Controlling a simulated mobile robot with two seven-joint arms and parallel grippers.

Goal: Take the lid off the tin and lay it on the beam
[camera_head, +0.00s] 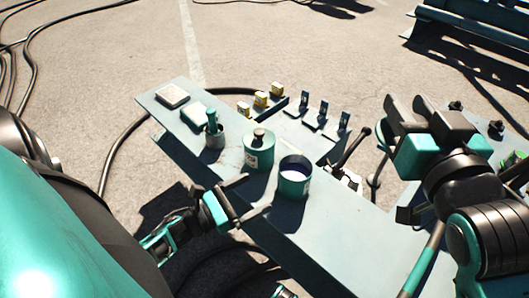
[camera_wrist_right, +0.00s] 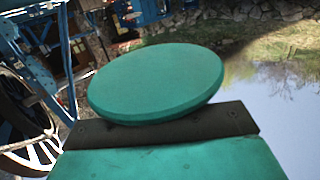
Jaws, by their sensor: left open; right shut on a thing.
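The open tin (camera_head: 294,187), a teal cylinder with a pale bluish inside, stands upright and uncovered on the long grey-green beam (camera_head: 335,237). The lid (camera_wrist_right: 155,82), a round teal disc, is in my right gripper, seen close up in the right wrist view. My right gripper (camera_head: 428,115) is shut on it, up in the air to the right of the tin; I cannot clearly make out the lid in the head view. My left gripper (camera_head: 246,198) is open and empty, just left of the open tin and close to the beam's near side.
A second teal tin (camera_head: 258,156) with a dark knob stands beside the open one. A grey cup (camera_head: 214,138) with a green-handled tool, two flat pads, yellow blocks (camera_head: 261,99) and upright clips (camera_head: 322,115) occupy the far part. The beam's near part is bare.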

